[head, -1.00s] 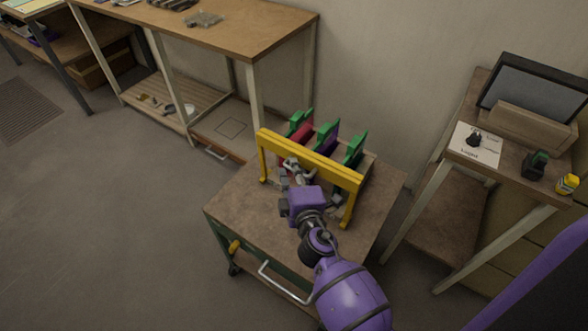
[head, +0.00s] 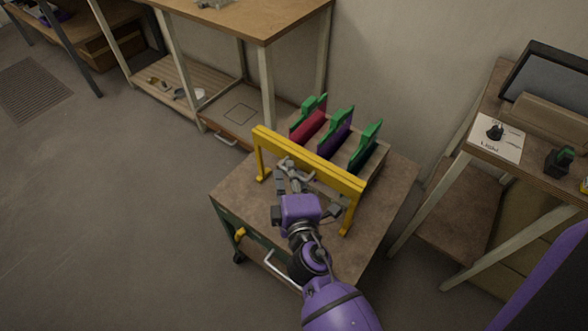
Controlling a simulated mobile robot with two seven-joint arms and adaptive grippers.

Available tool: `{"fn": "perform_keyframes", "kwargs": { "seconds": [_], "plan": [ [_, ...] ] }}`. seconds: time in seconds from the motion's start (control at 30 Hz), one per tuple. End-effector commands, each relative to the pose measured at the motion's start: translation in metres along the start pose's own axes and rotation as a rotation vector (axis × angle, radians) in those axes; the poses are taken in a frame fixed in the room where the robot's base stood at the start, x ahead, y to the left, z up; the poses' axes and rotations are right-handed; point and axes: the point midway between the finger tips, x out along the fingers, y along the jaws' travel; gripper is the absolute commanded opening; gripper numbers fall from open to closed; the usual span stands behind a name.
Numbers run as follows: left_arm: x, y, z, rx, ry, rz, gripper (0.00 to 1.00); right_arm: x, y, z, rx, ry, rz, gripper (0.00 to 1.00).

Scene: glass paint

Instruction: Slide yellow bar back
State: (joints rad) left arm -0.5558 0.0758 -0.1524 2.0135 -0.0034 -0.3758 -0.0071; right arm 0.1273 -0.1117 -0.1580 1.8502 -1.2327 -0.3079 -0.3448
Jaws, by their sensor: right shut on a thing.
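The yellow bar (head: 312,162) is a frame with a long top beam and a leg at each end. It stands upright on the small brown-topped cart (head: 235,185). My right gripper (head: 292,172) comes from the near side and is shut on the bar, left of the middle of its beam. The exact contact of the fingers is small and partly hidden. Behind the bar stand green-topped pieces with a red (head: 308,126), a purple (head: 333,140) and a dark (head: 362,158) body. My left gripper is not in view.
A wooden workbench (head: 240,20) stands at the back left. The wall is behind the cart. Floor at the left is clear.

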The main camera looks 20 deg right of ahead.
Motion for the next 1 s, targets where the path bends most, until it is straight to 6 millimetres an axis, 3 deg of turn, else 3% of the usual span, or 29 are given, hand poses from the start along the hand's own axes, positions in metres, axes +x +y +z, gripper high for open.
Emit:
{"fn": "perform_keyframes", "kwargs": {
  "seconds": [0.07,0.1,0.2,0.73,0.87,1.0],
  "plan": [
    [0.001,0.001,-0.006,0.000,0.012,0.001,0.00,0.001,0.010,-0.005,-0.005,0.011,0.018,0.00],
    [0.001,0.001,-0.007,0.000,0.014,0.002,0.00,0.001,0.010,-0.005,-0.006,0.012,0.018,0.18],
    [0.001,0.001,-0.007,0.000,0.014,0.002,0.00,0.001,0.010,-0.005,-0.004,0.012,0.017,0.28],
    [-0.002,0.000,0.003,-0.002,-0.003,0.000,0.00,0.000,0.006,-0.002,-0.001,0.005,0.009,0.28],
    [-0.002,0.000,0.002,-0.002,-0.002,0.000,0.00,-0.001,0.018,-0.003,-0.001,0.006,0.014,0.28],
    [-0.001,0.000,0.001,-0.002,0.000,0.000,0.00,-0.004,0.044,-0.008,-0.001,0.010,0.020,0.28]
  ]
}}
